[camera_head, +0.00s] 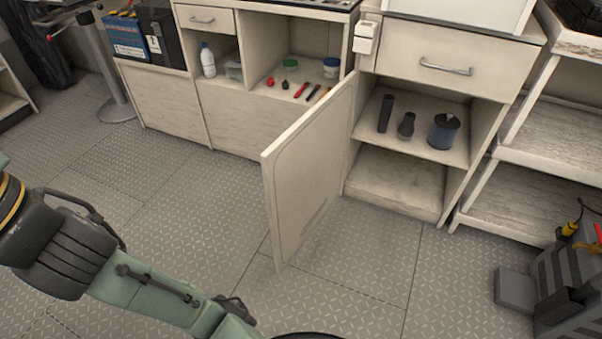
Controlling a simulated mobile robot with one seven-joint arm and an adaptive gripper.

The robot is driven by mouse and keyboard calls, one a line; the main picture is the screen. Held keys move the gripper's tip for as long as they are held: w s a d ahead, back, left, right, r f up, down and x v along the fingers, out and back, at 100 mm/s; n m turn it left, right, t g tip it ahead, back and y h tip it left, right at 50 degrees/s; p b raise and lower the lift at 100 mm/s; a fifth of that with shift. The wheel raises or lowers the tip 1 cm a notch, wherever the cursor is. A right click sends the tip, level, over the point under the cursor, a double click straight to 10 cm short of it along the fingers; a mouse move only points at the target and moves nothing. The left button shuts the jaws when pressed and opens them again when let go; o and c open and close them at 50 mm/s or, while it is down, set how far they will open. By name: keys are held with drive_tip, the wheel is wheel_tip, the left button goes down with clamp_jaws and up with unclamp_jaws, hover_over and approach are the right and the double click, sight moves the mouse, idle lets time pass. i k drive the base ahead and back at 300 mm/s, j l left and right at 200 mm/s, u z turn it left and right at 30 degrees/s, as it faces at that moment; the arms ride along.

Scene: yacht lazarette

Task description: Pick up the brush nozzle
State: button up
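A small dark nozzle with a narrow neck and wider bottom (407,125), which looks like the brush nozzle, stands on the upper shelf of the open cabinet (395,182). It stands between a dark upright tube (386,113) on its left and a blue and dark cylinder (443,132) on its right, apart from both. My green and black arm reaches across the lower left, well away from the cabinet. My gripper is not visible; the arm runs out of the bottom of the picture.
The cabinet door (308,170) stands open, jutting into the room left of the shelf. A closed drawer (447,62) is above the shelf. A shelving rack (550,155) and grey machine (568,285) stand at right. The floor (365,265) before the cabinet is clear.

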sight(405, 130)
drive_tip(key=i+j+u, duration=0.1)
drive_tip(key=i+u, duration=0.15)
drive_tip(key=u, duration=0.15)
drive_tip(key=i+u, duration=0.5)
drive_tip(key=u, duration=0.25)
drive_tip(key=i+j+z, duration=0.2)
drive_tip(key=i, duration=0.25)
drive_tip(key=i+j+z, duration=0.4)
drive_tip(key=z, duration=0.3)
drive_tip(key=i+j+z, duration=0.15)
drive_tip(key=z, duration=0.35)
drive_tip(key=j+z, duration=0.45)
drive_tip(key=i+j+z, duration=0.1)
drive_tip(key=j+z, duration=0.15)
drive_tip(key=z, duration=0.25)
drive_tip(key=j+z, duration=0.3)
drive_tip(key=z, duration=0.15)
